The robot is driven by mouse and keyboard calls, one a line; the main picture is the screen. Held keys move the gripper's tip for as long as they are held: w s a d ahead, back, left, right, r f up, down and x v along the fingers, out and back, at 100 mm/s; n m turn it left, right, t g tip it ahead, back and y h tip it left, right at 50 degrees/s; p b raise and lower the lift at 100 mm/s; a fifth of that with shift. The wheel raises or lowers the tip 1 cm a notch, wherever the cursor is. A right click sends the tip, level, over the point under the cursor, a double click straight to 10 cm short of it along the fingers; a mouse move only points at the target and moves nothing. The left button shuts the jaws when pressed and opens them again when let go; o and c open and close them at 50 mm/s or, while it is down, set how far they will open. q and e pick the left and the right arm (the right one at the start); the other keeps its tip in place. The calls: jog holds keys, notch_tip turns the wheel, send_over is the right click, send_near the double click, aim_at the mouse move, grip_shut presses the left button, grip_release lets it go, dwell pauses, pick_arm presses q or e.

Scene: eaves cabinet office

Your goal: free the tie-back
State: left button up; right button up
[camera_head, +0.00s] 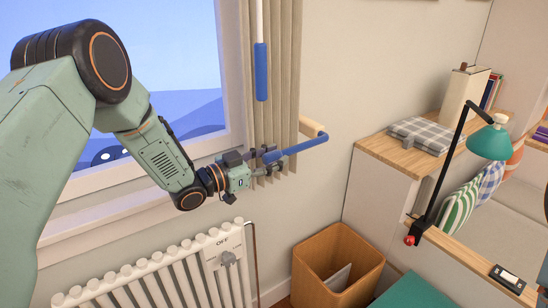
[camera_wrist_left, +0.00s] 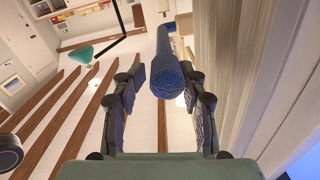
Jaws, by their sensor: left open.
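The tie-back is a blue bar (camera_head: 305,145) that comes off a pale wooden peg (camera_head: 312,126) on the wall and reaches left across the front of the curtain (camera_head: 270,100). My left gripper (camera_head: 272,163) is open at the bar's free left end. In the left wrist view, the bar's rounded blue end (camera_wrist_left: 170,82) points at the camera between the two spread fingers of the gripper (camera_wrist_left: 165,100), closer to the right finger. A gap shows at the left finger; contact at the right one is unclear. My right gripper is not in view.
A wand with a blue grip (camera_head: 261,72) hangs before the curtain, above my gripper. A white radiator (camera_head: 150,283) stands below. A wooden bin (camera_head: 335,262) is on the floor. A desk lamp (camera_head: 488,142) and shelf are at right.

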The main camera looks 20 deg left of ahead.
pick_arm(q)
jog(key=shift+w+d+f, duration=0.15)
jog(key=shift+w+d, duration=0.15)
jog(key=shift+w, duration=0.05)
jog(key=shift+w+a+f, duration=0.1)
jog(key=shift+w+a, duration=0.05)
jog(key=shift+a, duration=0.65)
jog(key=shift+d, duration=0.1)
jog(key=shift+s+d, duration=0.25)
jog(key=shift+d, duration=0.2)
jog(key=c, duration=0.3)
jog(key=shift+w+a, duration=0.1)
jog(key=shift+a, duration=0.05)
grip_shut()
